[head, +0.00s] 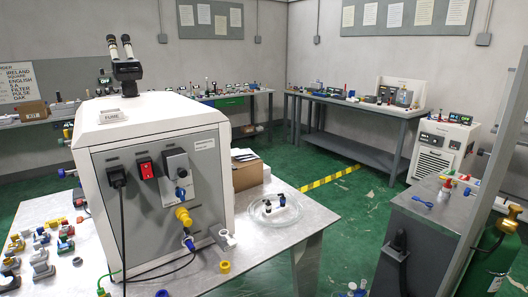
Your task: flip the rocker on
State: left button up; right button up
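The rocker (146,168) is a small red switch in a dark frame. It sits on the grey panel (138,220) of a large white machine (150,112) on the near table. The picture is too small to tell which side of the rocker is pressed in. Left of it, a black plug (117,177) with a hanging cable is in the panel. Right of it are a grey and black fitting (176,163) and a yellow knob (184,216). Nothing covers the rocker. Neither of my grippers is in view.
Several small fittings (40,255) crowd the table's left side. A glass dish (275,209) with dark-capped vials and a cardboard box (246,174) are right of the machine. A microscope eyepiece (125,65) rises behind it. A grey cabinet (430,225) stands right; green floor lies between.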

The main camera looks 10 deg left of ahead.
aim_at(146, 169)
jog(key=u, duration=1.25)
